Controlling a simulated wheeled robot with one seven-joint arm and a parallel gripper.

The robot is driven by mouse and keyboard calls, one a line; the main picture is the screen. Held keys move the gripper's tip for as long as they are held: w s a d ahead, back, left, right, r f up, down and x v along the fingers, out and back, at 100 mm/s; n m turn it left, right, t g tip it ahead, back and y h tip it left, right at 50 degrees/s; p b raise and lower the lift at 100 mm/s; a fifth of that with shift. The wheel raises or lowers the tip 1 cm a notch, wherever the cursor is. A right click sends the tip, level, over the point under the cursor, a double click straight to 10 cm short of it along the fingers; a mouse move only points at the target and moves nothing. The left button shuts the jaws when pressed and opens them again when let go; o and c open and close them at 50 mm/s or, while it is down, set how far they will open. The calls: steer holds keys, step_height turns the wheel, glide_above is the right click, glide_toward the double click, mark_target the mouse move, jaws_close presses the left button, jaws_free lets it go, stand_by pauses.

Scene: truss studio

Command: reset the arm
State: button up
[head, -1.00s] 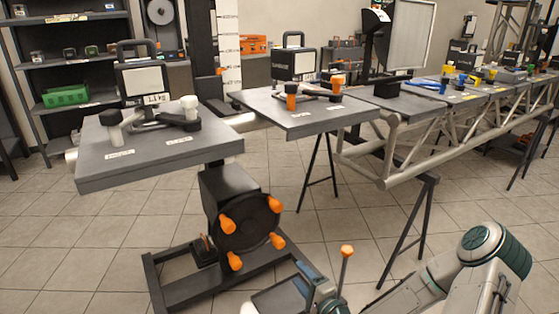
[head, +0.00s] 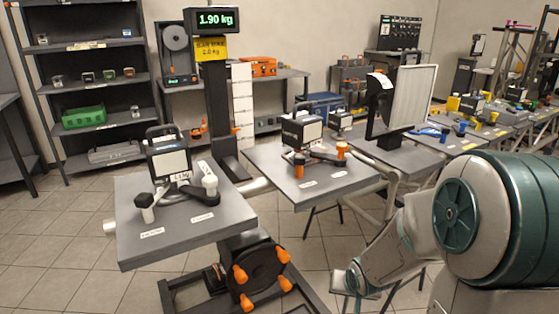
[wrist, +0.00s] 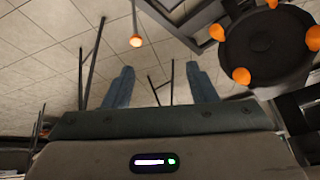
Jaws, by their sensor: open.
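My gripper (wrist: 158,72) shows in the wrist view with its two blue-grey fingers spread apart. Nothing is between the fingers; tiled floor and thin dark stand legs show beyond them. In the head view my arm rises large at the right and bends down to the lower middle, where its far end is partly cut off by the bottom edge. The fingers cannot be made out there.
A grey bench plate (head: 185,225) with a weight display box stands at left, above a black wheel (head: 262,277) with orange knobs. A second plate (head: 312,180) and a truss row run right. An orange-tipped rod (wrist: 136,41) shows near the fingers. Floor at left is clear.

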steer(key=s+a+r+n+g+p, duration=0.1)
steer(key=s+r+p, duration=0.4)
steer(key=r, duration=0.8)
steer(key=s+a+r+g+p, duration=0.1)
steer(key=s+r+g+p, duration=0.1)
steer(key=s+r+p, duration=0.4)
steer(key=s+r, duration=0.5)
steer(key=r, duration=0.3)
steer(key=shift+s+n, duration=0.4)
steer(key=shift+c, duration=0.3)
